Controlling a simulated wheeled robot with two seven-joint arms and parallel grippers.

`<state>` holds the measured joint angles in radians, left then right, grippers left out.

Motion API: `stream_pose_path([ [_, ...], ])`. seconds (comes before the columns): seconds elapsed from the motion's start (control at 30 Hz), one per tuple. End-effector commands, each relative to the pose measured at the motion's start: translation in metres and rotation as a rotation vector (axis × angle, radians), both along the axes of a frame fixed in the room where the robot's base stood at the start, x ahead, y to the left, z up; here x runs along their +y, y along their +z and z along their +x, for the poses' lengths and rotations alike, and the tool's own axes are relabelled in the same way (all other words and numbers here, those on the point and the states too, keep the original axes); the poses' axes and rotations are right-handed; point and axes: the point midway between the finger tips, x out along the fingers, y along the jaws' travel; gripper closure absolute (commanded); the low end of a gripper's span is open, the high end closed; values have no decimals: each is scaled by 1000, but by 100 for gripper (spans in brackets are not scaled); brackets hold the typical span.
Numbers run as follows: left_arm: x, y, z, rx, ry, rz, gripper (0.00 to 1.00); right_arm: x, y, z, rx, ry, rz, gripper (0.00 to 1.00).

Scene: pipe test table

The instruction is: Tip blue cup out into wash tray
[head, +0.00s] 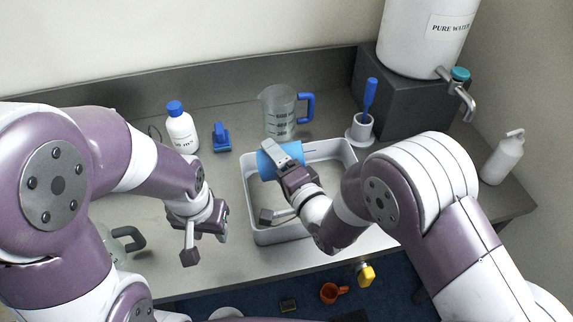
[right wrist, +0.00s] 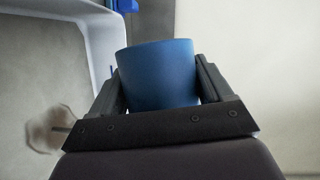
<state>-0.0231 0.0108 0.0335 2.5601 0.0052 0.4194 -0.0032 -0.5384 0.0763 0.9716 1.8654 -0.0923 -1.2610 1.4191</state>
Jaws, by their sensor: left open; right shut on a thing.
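The blue cup (head: 267,167) is held by my right gripper (head: 283,160) over the white wash tray (head: 349,153). The cup looks tipped onto its side in the head view; its mouth and contents cannot be made out. In the right wrist view the cup (right wrist: 158,75) sits between both fingers of the right gripper (right wrist: 160,95), which is shut on it. The tray wall (right wrist: 98,45) shows at the left there. My left gripper (head: 205,246) is open and empty, left of the tray near the front of the table.
A measuring jug (head: 279,115) with a blue handle stands behind the tray. A white bottle (head: 181,130) and a blue item (head: 221,139) stand left. A blue-handled brush (head: 369,97) in a holder and a water tank (head: 415,40) stand right. A grey-handled jug (head: 122,243) is partly hidden by my left arm.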

Motion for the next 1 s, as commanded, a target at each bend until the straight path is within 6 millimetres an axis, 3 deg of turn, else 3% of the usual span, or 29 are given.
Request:
stream_pose_path([
  [0.37, 0, 1, 0, 0, 0, 0, 57, 0, 1, 0, 0, 0, 1, 63],
  [0.57, 0, -12, 0, 0, 0, 0, 57, -4, 7, 1, 23, -1, 132, 63],
  [1.0, 0, -14, 0, -1, 0, 0, 57, -5, 9, 1, 28, -1, 155, 63],
])
